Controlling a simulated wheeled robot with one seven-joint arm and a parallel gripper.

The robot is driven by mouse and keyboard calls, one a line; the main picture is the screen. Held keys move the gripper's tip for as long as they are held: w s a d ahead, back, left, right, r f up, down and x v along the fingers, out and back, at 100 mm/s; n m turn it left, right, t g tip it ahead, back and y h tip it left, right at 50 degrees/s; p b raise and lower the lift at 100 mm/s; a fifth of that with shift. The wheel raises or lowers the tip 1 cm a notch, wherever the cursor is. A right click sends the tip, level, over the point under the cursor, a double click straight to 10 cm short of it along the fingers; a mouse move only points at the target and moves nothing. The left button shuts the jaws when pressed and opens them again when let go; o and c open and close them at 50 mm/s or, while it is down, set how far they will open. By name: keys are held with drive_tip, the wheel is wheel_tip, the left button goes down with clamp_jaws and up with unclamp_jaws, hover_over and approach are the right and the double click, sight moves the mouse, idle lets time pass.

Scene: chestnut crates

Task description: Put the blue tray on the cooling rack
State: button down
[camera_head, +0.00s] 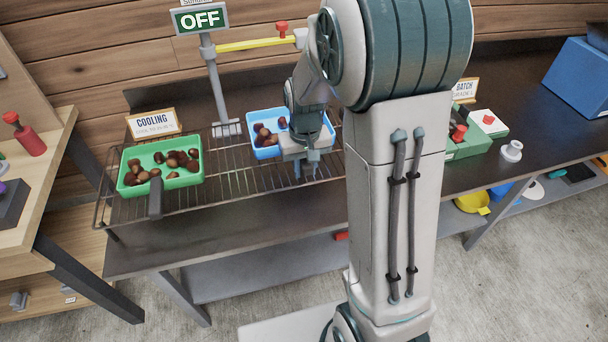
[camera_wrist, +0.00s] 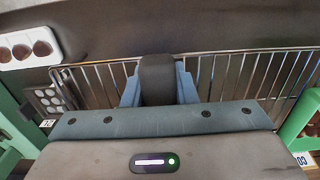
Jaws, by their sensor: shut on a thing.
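The blue tray (camera_head: 267,153) with several brown chestnuts is at the right part of the wire cooling rack (camera_head: 228,184), partly hidden by my arm. I cannot tell whether it rests on the wires or hangs just above them. My gripper (camera_head: 304,168) is at the tray's front side. In the wrist view my gripper (camera_wrist: 158,88) is shut on a dark upright handle (camera_wrist: 158,75), with a blue-grey finger on each side. The tray's body is hidden there, and the rack's wires (camera_wrist: 225,72) show behind the fingers.
A green tray (camera_head: 188,180) of chestnuts with a dark handle sits on the rack's left part, by a COOLING card (camera_head: 152,123). Behind the rack stands a post with an OFF sign (camera_head: 199,19) and a yellow lever (camera_head: 255,43). Green boxes (camera_head: 468,148) stand right of my arm.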

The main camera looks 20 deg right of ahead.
drive_tip(key=shift+f, duration=2.05)
drive_tip(key=c, duration=1.2)
unclamp_jaws()
drive_tip(key=shift+o, duration=0.2)
drive_tip(key=shift+p, duration=0.3)
